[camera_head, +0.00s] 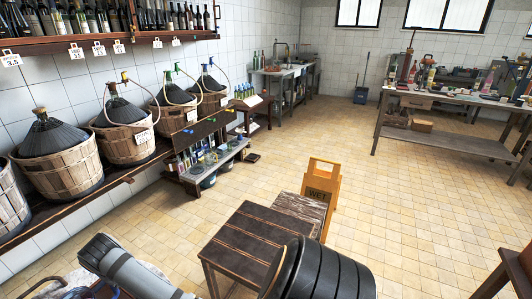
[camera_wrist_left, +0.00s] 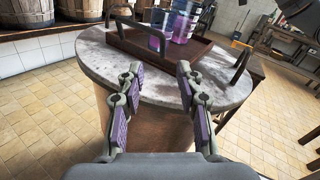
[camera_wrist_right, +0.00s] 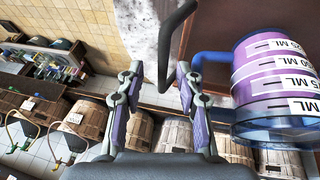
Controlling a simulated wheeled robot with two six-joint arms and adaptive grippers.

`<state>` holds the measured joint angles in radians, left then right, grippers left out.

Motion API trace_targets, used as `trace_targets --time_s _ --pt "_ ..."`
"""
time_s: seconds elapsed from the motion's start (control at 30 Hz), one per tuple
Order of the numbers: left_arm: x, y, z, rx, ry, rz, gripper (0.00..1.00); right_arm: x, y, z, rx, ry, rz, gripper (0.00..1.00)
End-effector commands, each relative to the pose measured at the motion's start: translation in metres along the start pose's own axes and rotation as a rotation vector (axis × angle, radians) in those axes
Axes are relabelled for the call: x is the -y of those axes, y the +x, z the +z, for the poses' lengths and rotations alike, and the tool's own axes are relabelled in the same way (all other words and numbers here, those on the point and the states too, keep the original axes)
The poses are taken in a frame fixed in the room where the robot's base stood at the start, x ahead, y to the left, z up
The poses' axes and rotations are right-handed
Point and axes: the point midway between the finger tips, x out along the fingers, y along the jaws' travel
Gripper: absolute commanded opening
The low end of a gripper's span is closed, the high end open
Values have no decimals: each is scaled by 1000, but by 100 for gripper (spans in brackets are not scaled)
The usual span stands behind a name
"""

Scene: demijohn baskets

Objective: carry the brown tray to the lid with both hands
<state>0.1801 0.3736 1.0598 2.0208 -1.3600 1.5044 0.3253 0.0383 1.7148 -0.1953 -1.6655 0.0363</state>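The brown tray (camera_wrist_left: 205,62) lies on a round, worn grey-topped table (camera_wrist_left: 95,50) in the left wrist view. It has dark arched handles and carries purple-banded measuring jugs (camera_wrist_left: 185,25). My left gripper (camera_wrist_left: 158,76) is open and empty, pointing at the tray's near handle (camera_wrist_left: 140,29); they look apart. In the right wrist view my right gripper (camera_wrist_right: 160,75) is open, with a dark handle (camera_wrist_right: 170,45) reaching between or just beyond its fingertips. A jug (camera_wrist_right: 275,80) stands close to its right finger. The tray is not clear in the head view. I cannot pick out the lid.
Wicker-and-wood demijohn baskets (camera_head: 62,172) line a shelf on the left. A wooden step bench (camera_head: 250,235) and a yellow wet-floor sign (camera_head: 321,182) stand mid-floor. A long worktable (camera_head: 450,146) is at the right. Open tiled floor (camera_head: 420,220) lies between them.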

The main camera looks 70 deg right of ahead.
Motion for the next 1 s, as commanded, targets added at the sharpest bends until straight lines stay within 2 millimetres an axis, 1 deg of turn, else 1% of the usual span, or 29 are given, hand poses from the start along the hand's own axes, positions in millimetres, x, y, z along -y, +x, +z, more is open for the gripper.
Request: trace_targets --time_s 0.03,1.0 --pt "1 0 5 0 0 0 36 0 -4 -1 0 0 -1 36" --pt "13 0 52 0 0 0 36 0 -39 -1 0 0 0 36"
